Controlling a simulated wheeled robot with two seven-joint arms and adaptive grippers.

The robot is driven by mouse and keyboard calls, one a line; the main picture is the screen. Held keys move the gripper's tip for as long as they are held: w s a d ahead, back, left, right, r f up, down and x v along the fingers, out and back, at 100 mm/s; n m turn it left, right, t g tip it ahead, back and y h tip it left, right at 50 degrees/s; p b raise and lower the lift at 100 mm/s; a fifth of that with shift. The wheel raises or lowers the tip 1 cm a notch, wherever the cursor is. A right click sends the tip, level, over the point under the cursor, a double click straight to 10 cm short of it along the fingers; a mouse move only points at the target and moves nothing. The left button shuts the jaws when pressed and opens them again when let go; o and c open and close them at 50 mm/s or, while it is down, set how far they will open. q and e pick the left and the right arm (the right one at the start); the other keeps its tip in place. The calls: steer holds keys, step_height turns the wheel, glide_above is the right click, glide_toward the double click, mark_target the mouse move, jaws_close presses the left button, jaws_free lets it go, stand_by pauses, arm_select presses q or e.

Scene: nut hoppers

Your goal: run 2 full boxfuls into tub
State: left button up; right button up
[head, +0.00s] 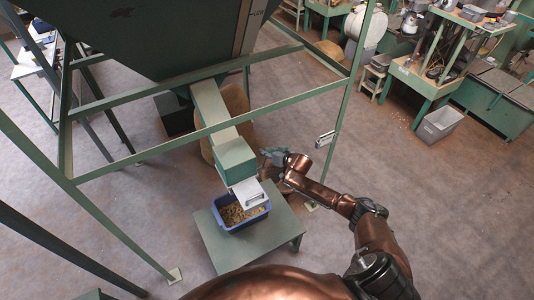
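A large dark green hopper (165,35) hangs in a green frame. A pale chute (210,108) slopes down from it to a green box (235,160) at its lower end. A white plate-like part with a handle (249,194) sticks out below the box, over the tub. The blue tub (225,226) stands on a low green table (268,236) and holds a layer of brown nuts. My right gripper (270,157) is just right of the green box; its fingers are small and partly hidden, so I cannot tell its opening or contact. My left gripper is out of view.
Green frame posts and braces (345,95) surround the chute. A small pale fitting (325,139) sits by the right post. A grey bin (438,123) stands beside a green workbench (425,82) at the upper right. The floor to the right is open.

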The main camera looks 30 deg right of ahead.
steer(key=shift+o, duration=1.4)
steer(key=shift+a+f, duration=0.15)
steer(key=shift+f, duration=0.25)
steer(key=shift+s, duration=0.3)
steer(key=v, duration=1.1)
steer(key=shift+r, duration=0.3)
steer(key=shift+s, duration=0.1)
